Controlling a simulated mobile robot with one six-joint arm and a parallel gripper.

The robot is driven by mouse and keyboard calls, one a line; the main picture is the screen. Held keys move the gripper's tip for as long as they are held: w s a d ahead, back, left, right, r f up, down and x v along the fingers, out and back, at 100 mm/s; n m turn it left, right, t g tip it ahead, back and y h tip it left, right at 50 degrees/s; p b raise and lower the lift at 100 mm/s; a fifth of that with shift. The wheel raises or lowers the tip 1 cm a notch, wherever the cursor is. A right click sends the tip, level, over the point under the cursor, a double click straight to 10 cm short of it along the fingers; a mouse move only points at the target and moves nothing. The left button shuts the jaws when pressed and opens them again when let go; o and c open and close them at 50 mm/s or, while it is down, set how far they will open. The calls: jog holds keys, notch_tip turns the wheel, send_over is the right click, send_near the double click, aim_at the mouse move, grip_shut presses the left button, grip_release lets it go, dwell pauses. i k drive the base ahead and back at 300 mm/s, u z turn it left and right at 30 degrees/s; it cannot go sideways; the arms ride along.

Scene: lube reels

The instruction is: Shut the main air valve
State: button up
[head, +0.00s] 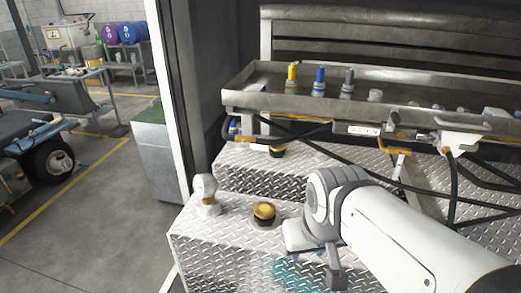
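No part is clearly marked as the main air valve. A small fitting with a yellow-orange part (256,146) sits on a line under the left end of the metal tray. Another yellow-orange lever-like part (397,152) hangs under the tray's front, right of a small label plate (362,130). I cannot tell whether either is open or shut. My white arm with its grey joint reaches in from the lower right, over the tread-plate boxes. My gripper's fingers do not show, and the arm hides part of the plate below.
A round gauge (205,187) and a brass-coloured cap (264,213) stand on the near tread-plate box (225,237). The metal tray (265,104) holds yellow, blue and grey-topped fittings. Black hoses hang at right. A door frame stands left, with open workshop floor beyond.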

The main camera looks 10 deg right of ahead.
aim_at(254, 147)
jog(key=z, duration=0.25)
jog(key=k, duration=0.15)
jog(key=u, duration=0.95)
jog(key=i, duration=0.55)
jog(key=u, duration=0.2)
